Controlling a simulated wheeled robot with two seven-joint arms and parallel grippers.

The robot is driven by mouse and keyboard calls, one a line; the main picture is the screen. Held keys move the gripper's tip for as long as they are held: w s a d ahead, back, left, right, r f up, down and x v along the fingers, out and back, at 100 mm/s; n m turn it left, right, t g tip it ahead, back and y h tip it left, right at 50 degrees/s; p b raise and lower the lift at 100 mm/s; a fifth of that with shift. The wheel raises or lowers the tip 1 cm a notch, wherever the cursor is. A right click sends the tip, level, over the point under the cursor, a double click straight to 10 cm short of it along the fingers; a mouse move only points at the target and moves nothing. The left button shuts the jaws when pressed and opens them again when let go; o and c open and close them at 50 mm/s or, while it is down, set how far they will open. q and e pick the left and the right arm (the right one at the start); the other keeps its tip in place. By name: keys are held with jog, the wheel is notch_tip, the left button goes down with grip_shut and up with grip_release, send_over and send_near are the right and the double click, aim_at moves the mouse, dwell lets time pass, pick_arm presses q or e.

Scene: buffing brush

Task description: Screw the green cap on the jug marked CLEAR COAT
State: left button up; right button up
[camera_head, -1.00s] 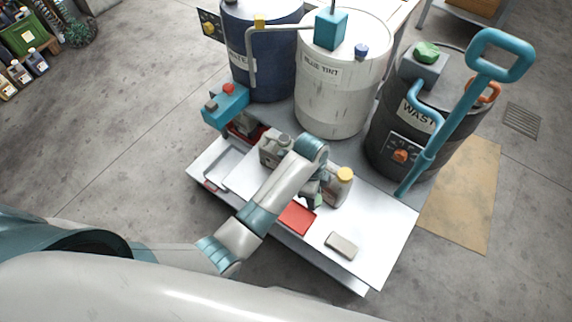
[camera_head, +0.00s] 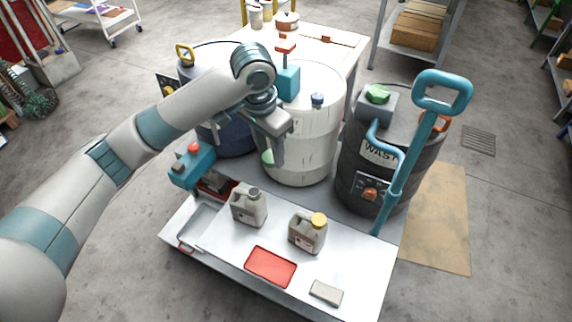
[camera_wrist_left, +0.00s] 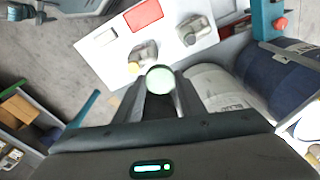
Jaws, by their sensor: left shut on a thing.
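My left gripper (camera_head: 272,152) is shut on a pale green cap (camera_head: 267,158), raised in front of the white drum. The cap sits between the fingertips in the left wrist view (camera_wrist_left: 160,79). Below stand two grey jugs on the white bench top (camera_head: 222,240). The left jug (camera_head: 249,210) has a dark grey top, and I cannot tell whether that is a cap or an open neck. The right jug (camera_head: 306,236) has a yellow cap. Their labels are too small to read, so I cannot tell which is CLEAR COAT. My right gripper is not in view.
A red tray (camera_head: 270,267) and a grey block (camera_head: 326,292) lie at the bench front. Behind stand a blue drum (camera_head: 228,140), a white drum (camera_head: 310,140) and a dark waste drum (camera_head: 366,165) with a teal pump handle (camera_head: 410,150).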

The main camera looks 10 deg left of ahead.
pick_arm(q)
jog(key=s+a+r+n, duration=0.7)
jog(key=s+a+r, duration=0.1)
jog(key=a, duration=0.2)
jog(key=shift+a+n+y, duration=0.2)
jog(key=shift+n+y, duration=0.1)
jog(key=shift+y, duration=0.1)
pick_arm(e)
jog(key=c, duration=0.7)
pick_arm(q)
jog(key=shift+a, duration=0.1)
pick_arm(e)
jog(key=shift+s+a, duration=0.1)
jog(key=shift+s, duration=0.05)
